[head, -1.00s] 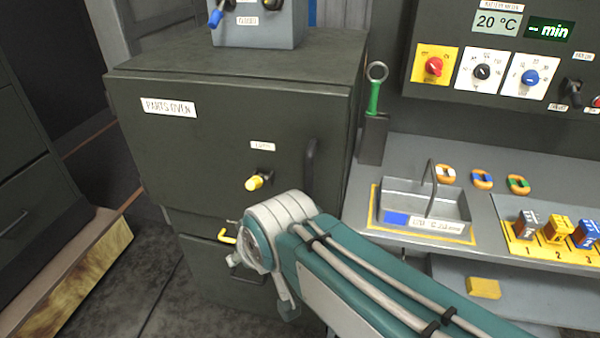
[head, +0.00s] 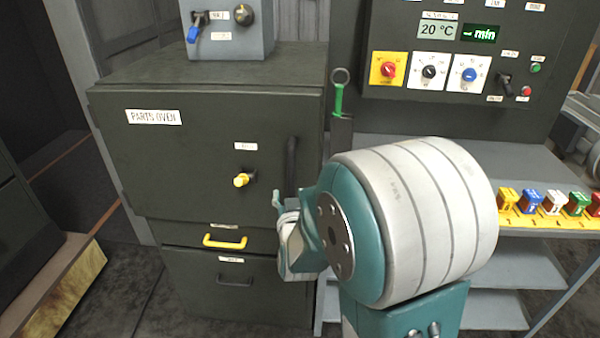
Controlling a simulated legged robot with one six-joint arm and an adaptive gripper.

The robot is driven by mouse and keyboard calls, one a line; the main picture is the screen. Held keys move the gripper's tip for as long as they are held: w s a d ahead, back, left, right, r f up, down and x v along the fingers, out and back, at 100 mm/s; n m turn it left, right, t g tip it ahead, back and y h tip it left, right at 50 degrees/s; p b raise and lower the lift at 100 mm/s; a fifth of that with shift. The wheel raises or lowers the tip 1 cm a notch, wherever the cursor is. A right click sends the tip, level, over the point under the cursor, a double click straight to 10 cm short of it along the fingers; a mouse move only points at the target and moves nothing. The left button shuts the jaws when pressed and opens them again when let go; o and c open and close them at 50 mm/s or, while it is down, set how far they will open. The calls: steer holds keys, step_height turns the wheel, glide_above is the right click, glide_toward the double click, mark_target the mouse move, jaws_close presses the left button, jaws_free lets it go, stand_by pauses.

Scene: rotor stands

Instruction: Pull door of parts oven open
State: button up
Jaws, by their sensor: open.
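The parts oven (head: 200,160) is a dark grey cabinet with a "PARTS OVEN" label on its front, left of centre in the head view. Its door looks shut, flush with the body. A dark vertical door handle (head: 291,165) stands out near the right edge of the door. A yellow-tipped knob (head: 241,180) sits left of the handle. My arm's large white and teal joint fills the middle right. A smaller wrist part of my arm shows just below the handle. My gripper's fingers are hidden, so contact with the handle cannot be seen.
A grey control box (head: 228,42) stands on the oven. Below the door is a drawer with a yellow handle (head: 225,242). A green-handled tool (head: 338,98) stands right of the oven. A bench (head: 520,165) with coloured blocks is at right.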

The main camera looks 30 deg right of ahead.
mark_target(290, 171)
steer(key=x, duration=0.3)
steer(key=d+x, duration=0.1)
steer(key=x, duration=0.5)
steer(key=shift+d, duration=0.25)
steer(key=shift+w+d+r, duration=0.1)
steer(key=shift+w, duration=0.45)
steer(key=shift+d, duration=0.3)
jaws_close()
steer(key=shift+a, duration=0.1)
